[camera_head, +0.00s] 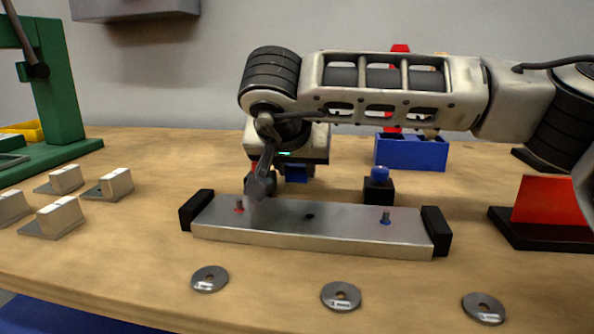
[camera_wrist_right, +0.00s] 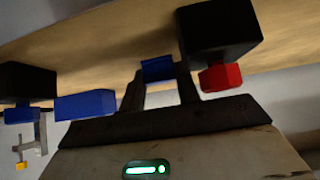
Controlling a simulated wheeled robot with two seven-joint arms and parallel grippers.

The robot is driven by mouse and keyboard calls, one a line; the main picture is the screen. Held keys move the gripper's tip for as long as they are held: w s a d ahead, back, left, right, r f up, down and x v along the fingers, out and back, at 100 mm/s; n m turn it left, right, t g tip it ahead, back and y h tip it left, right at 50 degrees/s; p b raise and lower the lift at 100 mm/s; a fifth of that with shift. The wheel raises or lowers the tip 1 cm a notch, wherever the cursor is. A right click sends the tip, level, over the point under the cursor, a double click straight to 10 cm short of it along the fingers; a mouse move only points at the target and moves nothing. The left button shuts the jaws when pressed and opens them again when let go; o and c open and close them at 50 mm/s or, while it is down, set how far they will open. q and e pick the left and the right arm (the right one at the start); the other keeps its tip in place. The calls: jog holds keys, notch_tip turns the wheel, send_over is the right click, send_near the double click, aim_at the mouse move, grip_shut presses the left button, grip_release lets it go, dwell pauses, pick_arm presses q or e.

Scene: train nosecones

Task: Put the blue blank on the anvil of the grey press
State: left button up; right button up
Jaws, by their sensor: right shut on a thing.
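The blue blank (camera_head: 297,174) is held up between the fingers of my right gripper (camera_head: 296,165), which is shut on it behind the metal bar fixture. In the right wrist view the blank (camera_wrist_right: 157,68) sits at the fingertips of my right gripper (camera_wrist_right: 160,84). My right arm reaches in from the right and hides part of the table behind it. I cannot make out a grey press or its anvil. A green press-like frame (camera_head: 62,95) stands at the far left, cut off by the picture edge. My left gripper is not in view.
A metal bar (camera_head: 310,232) with two short pegs and black end blocks lies mid-table. A black block with a blue top (camera_head: 379,188), a blue bin (camera_head: 410,153) and a red part (camera_head: 548,200) stand right. Discs (camera_head: 341,296) lie in front; several metal pieces (camera_head: 58,216) sit left.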

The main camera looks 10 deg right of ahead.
jog(key=shift+r, duration=0.15)
jog(key=shift+r, duration=0.35)
jog(key=r, duration=0.1)
jog(key=r+p, duration=0.1)
jog(key=r, duration=0.1)
jog(key=shift+s+a+r, duration=0.15)
jog(key=shift+a, duration=0.05)
pick_arm(q)
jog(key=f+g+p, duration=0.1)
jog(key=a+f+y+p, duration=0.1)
jog(key=p, duration=0.1)
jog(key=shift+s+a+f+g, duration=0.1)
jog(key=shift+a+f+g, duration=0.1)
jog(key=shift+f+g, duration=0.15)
pick_arm(e)
jog(key=s+a+r, duration=0.8)
jog(key=s, duration=0.2)
jog(key=shift+s+a+r, duration=0.2)
jog(key=shift+s+r, duration=0.15)
jog(key=shift+r, duration=0.05)
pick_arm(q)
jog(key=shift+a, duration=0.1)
pick_arm(e)
jog(key=shift+a, duration=0.1)
